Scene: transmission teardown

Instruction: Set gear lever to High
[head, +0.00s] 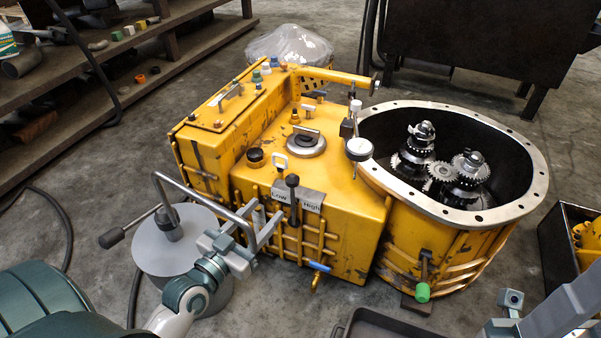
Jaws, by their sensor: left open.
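The gear lever (292,182) has a black knob on a dark shaft. It stands in front of the Low/High label plate (309,204) on the front of the yellow transmission housing (345,230). The lever looks near upright, between the two words. My left gripper (264,224) is open and empty, just left of the lever and below its knob. I see no clear contact with the lever. Part of my right arm's end (510,300) shows at the lower right. Its fingertips are not visible.
A grey round-topped stand (160,255) is beside my left wrist. A blue-handled valve (319,267) sticks out low at the front. The open bell housing (480,222) with gears is at right. A dark tray (375,325) lies in front.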

